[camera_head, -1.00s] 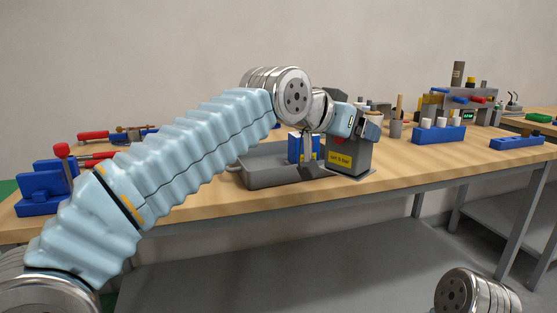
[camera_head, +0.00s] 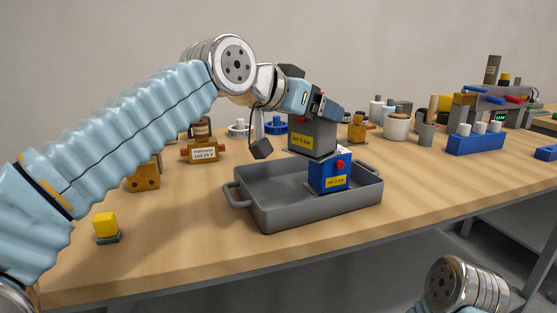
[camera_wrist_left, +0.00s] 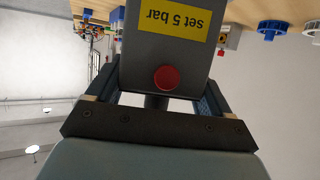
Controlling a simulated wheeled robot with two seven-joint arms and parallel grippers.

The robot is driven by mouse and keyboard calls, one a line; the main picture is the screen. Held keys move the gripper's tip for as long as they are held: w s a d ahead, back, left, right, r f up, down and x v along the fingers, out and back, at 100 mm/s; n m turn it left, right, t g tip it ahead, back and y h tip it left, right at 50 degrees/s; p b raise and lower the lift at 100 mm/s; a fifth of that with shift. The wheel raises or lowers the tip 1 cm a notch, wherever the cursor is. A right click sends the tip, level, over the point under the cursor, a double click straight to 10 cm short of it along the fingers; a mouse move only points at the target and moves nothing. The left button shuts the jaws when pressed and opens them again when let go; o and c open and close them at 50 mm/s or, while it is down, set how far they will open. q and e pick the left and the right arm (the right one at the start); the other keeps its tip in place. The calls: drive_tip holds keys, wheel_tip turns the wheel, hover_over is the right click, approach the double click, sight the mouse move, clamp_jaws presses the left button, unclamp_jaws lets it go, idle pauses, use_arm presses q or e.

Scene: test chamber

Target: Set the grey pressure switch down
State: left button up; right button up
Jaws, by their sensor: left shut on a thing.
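The grey pressure switch (camera_head: 312,138) is a box with a yellow "set 5 bar" label and a red button. My left gripper (camera_head: 318,106) is shut on its upper part. In the left wrist view the switch (camera_wrist_left: 150,65) sits between the two fingers, its label upside down. In the head view it is upright above the back of the grey tray (camera_head: 270,217). Its lower edge overlaps the top of a blue switch (camera_head: 329,173) standing in the tray. I cannot tell whether the two touch. My right gripper is out of view.
The tray's left and front floor is bare. A yellow-topped block (camera_head: 106,226) and brass-coloured labelled parts (camera_head: 203,150) stand left of the tray. A white cylinder (camera_head: 397,127) and a blue rack (camera_head: 475,142) stand to the right. The table's front right is clear.

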use_arm(q)
drive_tip(key=w+a+f, duration=0.1)
drive_tip(key=a+f, duration=0.1)
drive_tip(key=f, duration=0.1)
drive_tip(key=w+a+f+b, duration=0.1)
drive_tip(key=a+f, duration=0.1)
drive_tip(key=f, duration=0.1)
drive_tip(key=w+a+f+b, duration=0.1)
drive_tip(key=a+f, duration=0.1)
drive_tip(key=f, duration=0.1)
drive_tip(key=shift+w+a, duration=0.3)
drive_tip(key=shift+a, duration=0.1)
drive_tip(key=shift+f, duration=0.55)
drive_tip(key=shift+f, duration=0.1)
drive_tip(key=o, duration=1.3)
drive_tip(key=shift+f, duration=0.1)
drive_tip(key=shift+r, duration=0.3)
drive_tip(key=b+v, duration=0.1)
drive_tip(key=v, duration=1)
drive_tip(key=shift+s+a, duration=0.25)
drive_tip(key=shift+s, duration=0.15)
